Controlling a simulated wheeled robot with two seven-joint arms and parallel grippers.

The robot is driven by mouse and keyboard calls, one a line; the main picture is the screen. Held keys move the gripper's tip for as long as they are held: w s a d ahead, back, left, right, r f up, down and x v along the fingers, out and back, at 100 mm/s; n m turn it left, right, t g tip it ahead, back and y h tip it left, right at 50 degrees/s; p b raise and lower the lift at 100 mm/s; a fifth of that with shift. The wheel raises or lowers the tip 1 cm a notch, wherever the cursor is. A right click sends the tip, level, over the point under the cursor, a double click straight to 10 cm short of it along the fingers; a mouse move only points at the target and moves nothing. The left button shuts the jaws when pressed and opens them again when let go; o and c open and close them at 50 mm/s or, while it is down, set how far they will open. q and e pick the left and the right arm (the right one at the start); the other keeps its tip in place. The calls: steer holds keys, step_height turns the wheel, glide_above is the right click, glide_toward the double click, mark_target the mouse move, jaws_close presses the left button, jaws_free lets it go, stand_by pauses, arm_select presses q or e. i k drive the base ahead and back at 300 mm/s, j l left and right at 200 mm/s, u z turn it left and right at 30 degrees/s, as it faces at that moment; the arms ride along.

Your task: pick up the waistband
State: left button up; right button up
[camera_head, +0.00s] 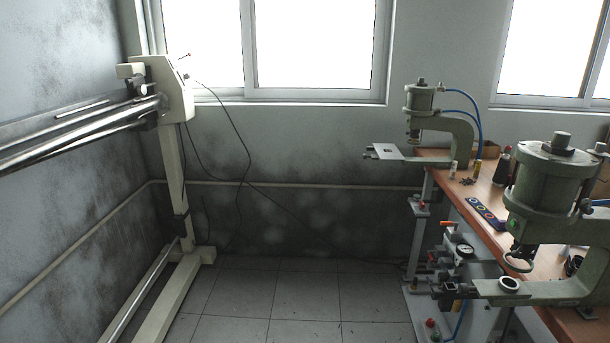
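I cannot make out a waistband anywhere in the head view. Neither of my grippers shows in this view. Two green pneumatic presses stand at the right: the far press (420,98) with a flat metal plate (398,153) at its front, and the near press (552,185) with a dark round die (509,284) on its lower arm.
A brown-topped workbench (467,195) carries small bottles, spools and a dark strip with coloured rings (487,213). A pale frame with long metal rollers (85,128) stands at the left. The tiled floor (290,300) between them is clear. Windows line the back wall.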

mark_target(498, 225)
steer(key=i+j+z, duration=0.35)
steer(key=i, duration=0.2)
steer(key=i+j+z, duration=0.3)
steer(key=i, duration=0.25)
steer(key=j, duration=0.05)
